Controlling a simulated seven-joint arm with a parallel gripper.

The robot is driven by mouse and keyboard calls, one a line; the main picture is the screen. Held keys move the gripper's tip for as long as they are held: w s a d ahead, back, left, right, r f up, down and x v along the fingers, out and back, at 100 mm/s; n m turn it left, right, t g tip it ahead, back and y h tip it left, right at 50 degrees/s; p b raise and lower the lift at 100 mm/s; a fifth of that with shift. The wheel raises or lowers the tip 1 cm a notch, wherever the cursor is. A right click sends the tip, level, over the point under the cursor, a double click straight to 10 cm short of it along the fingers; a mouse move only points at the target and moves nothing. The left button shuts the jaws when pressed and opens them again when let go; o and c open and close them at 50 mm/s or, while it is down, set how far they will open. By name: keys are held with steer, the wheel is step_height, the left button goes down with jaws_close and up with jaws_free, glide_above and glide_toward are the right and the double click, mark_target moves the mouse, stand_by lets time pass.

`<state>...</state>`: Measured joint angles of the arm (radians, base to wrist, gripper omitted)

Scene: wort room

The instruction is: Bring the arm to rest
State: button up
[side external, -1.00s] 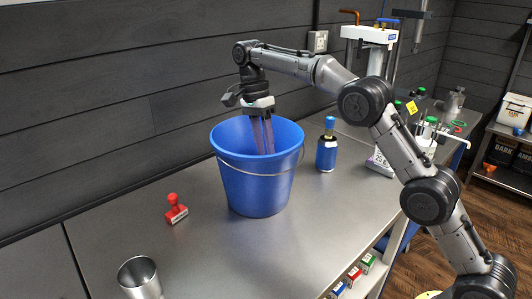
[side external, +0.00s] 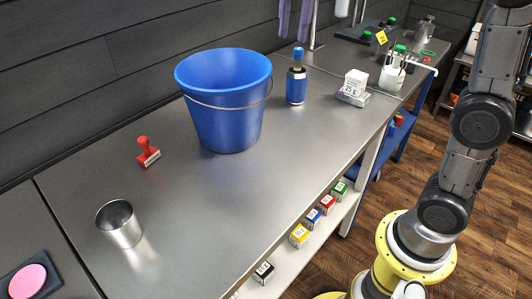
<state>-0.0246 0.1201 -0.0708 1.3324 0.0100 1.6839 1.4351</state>
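My gripper (side external: 294,32) shows only by its two purplish fingers at the top edge of the side view. They hang down with a clear gap between them and nothing visible in the gap. The gripper body and wrist are cut off above the picture. In the picture the fingers are above and to the right of the blue bucket (side external: 226,115), clear of its rim. My lower arm links rise at the right and leave the frame at the top.
A red stamp (side external: 147,151) and a metal cup (side external: 120,225) stand left of the bucket. A blue bottle (side external: 296,84) and a small scale with a white box (side external: 355,84) stand to its right. Several small coloured boxes are on the lower shelf. The front middle of the table is bare.

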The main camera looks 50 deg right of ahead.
steer(key=s+f+n+t, duration=0.35)
steer(key=s+n, duration=0.25)
steer(key=s, duration=0.8)
steer(key=s+d+f+n+t, duration=0.1)
steer(key=s+f+n, duration=0.4)
steer(key=f+n, duration=0.5)
steer(key=shift+f, duration=1.15)
